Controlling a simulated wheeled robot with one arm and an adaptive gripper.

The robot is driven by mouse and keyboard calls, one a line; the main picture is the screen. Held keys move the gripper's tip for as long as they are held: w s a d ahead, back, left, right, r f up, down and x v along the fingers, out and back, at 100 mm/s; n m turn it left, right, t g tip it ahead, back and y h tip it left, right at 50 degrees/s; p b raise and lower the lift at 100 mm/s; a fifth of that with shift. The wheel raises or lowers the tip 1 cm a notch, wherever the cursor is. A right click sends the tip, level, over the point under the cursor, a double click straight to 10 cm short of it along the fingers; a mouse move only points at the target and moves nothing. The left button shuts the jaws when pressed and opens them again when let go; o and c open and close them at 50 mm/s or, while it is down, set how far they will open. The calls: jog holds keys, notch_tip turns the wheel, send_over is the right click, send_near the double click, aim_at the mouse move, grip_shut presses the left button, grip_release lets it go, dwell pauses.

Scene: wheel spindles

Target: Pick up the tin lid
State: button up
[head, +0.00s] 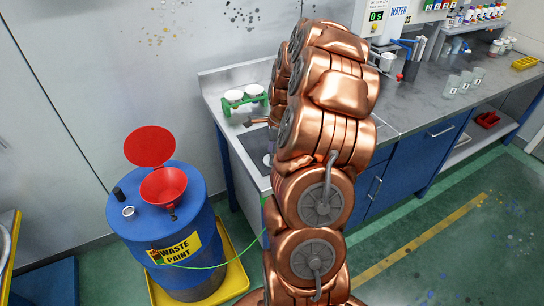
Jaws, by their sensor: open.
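I cannot make out the tin lid for certain. Two white, round-topped things, the left one (233,97) and the right one (253,90), sit in a green rack (246,106) at the back left of the counter. Either could be a lid or a tin top. My copper arm fills the middle of the head view and hides most of my gripper (257,122). Only a small part of it seems to show left of the arm, in front of the rack and over the sink side. It is open, and nothing shows held in it.
A sink (240,150) lies partly behind my arm. A blue waste paint drum (185,225) with a red funnel (164,185) stands on a yellow tray (236,275) at left. The grey counter (425,105) runs right, with beakers and bottles at the back.

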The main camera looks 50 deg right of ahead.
jog(key=shift+f, duration=0.15)
jog(key=shift+c, duration=0.2)
jog(key=c, duration=0.9)
jog(key=shift+o, duration=0.2)
